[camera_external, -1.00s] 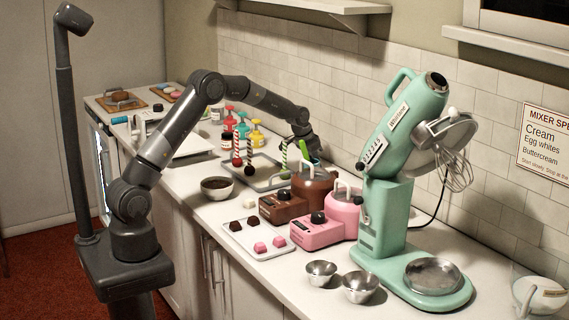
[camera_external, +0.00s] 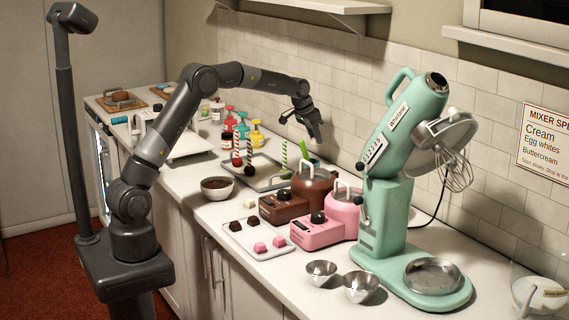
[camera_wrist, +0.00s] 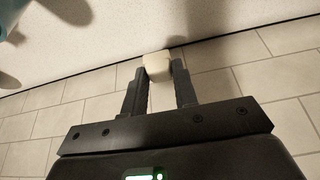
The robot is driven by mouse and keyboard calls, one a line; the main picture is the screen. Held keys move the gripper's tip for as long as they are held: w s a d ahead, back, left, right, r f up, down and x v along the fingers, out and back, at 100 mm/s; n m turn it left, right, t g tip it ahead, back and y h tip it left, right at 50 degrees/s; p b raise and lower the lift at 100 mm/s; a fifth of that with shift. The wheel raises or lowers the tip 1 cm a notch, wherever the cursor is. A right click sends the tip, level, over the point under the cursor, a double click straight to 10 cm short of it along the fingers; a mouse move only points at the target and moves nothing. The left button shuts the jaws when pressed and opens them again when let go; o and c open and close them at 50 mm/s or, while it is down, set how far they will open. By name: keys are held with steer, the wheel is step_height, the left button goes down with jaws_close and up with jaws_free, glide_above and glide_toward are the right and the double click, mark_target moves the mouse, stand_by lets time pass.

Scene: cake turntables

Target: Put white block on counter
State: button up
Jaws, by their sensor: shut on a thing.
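In the wrist view a small white block (camera_wrist: 157,66) sits between the fingertips of my gripper (camera_wrist: 159,78), which is shut on it. In the external view my gripper (camera_external: 302,132) hangs in the air above the back of the counter (camera_external: 225,285), near the tiled wall. The held block is not clear in that view.
A brown melting pot (camera_external: 285,208) and a pink one (camera_external: 318,234) stand in front of my gripper. A grey tray (camera_external: 262,185) with striped sticks lies left of it. The mint mixer (camera_external: 383,215) stands at right. Metal bowls (camera_external: 361,287) occupy the front counter.

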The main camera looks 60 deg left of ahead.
step_height(320, 180, up, 5)
steer(key=shift+r, duration=0.1)
steer(key=s+a+n+y, duration=0.1)
steer(key=s+a+n, duration=0.35)
steer(key=a, duration=1.05)
steer(key=s+a+n+g+y, duration=0.15)
steer(key=s+a, duration=0.55)
steer(key=a, duration=0.8)
steer(key=s+a+n+y, duration=0.1)
steer(key=s+a+n, duration=0.35)
steer(key=a, duration=1.05)
steer(key=shift+m, duration=0.65)
steer(key=f, duration=0.6)
steer(key=s+f, duration=0.1)
steer(key=f, duration=0.2)
steer(key=shift+d+f, duration=0.1)
steer(key=shift+d, duration=0.1)
steer(key=shift+w+f, duration=0.1)
steer(key=shift+f, duration=2.85)
steer(key=shift+f, duration=0.1)
steer(key=o, duration=0.9)
steer(key=shift+o, duration=0.2)
